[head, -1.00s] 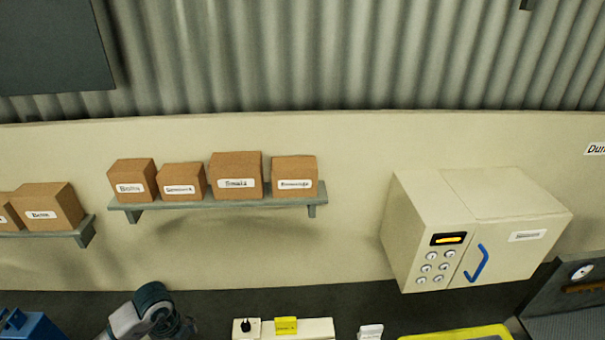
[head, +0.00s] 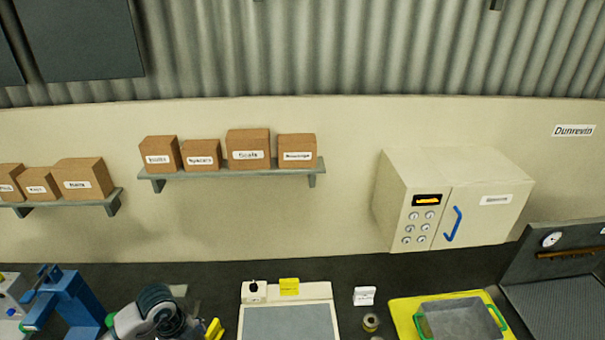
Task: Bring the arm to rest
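A white and dark teal piece of my arm (head: 150,312) shows at the bottom edge of the head view, left of the middle. It looks like my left arm, with its dark end over the dark worktop. Its fingers cannot be made out, so I cannot tell if the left gripper is open or shut, or whether it holds anything. My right arm and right gripper are not in view.
A blue machine (head: 70,300) stands left of the arm. A pale device with a grey plate (head: 290,322) is to its right. Further right are a metal tray with green handles (head: 460,318) on a yellow mat (head: 402,318), and a cream oven (head: 455,195). Shelves (head: 230,172) hold cardboard boxes.

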